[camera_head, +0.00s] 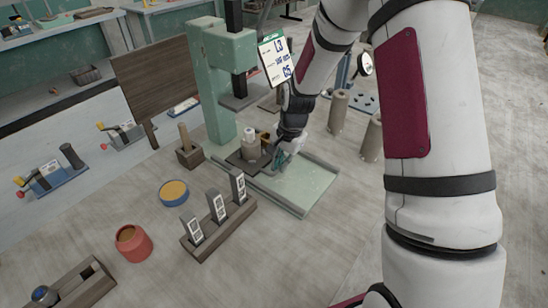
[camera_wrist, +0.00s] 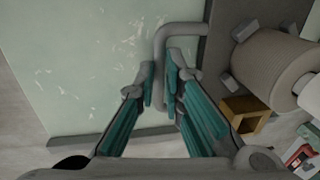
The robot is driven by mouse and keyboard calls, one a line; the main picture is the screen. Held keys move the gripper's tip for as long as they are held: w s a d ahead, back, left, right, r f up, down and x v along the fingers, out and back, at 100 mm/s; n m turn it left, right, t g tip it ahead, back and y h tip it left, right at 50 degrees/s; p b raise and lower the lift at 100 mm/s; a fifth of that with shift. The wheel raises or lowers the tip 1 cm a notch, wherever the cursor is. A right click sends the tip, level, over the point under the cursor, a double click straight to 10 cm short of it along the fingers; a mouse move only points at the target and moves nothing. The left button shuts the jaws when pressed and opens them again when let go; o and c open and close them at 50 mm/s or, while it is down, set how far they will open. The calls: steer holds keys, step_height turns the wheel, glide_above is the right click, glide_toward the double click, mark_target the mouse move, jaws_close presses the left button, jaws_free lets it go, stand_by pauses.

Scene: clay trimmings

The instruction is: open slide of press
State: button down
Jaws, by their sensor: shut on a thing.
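The press (camera_head: 222,75) is a pale green frame with a black ram above its base. Its slide (camera_head: 247,158) is a dark plate carrying a grey cylinder, at the left end of the pale green bed (camera_head: 312,180). In the wrist view the slide's grey plate (camera_wrist: 222,50) is at right, with a bent grey handle (camera_wrist: 180,32) on its edge. My gripper (camera_head: 283,160) is at the right side of the slide. In the wrist view my teal-padded fingers (camera_wrist: 163,85) are shut on the handle, one on each side of its bar. The arm partly hides the handle in the head view.
A rack with labelled cards (camera_head: 218,212) stands in front of the press. A red pot (camera_head: 132,246) and a blue-rimmed dish (camera_head: 173,193) stand to the left. Brown cylinders (camera_head: 338,112) stand behind at right. The bed right of the slide is bare.

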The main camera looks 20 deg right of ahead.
mark_target(317, 192)
steer(key=s+d+p, duration=0.1)
steer(key=s+d, duration=0.1)
steer(key=s, duration=0.1)
steer(key=s+d+p, duration=0.2)
steer(key=s+d, duration=0.1)
steer(key=s, duration=0.1)
steer(key=s+d+p, duration=0.2)
steer(key=s, duration=0.2)
steer(key=shift+s+d, duration=0.1)
steer(key=shift+d, duration=0.1)
steer(key=c, duration=1.7)
jaws_free()
steer(key=r, duration=0.4)
steer(key=s+d+r, duration=0.1)
steer(key=r, duration=0.6)
steer(key=shift+s+d+r, duration=0.15)
steer(key=shift+s+r, duration=0.2)
steer(key=shift+r, duration=0.05)
steer(key=shift+r, duration=0.1)
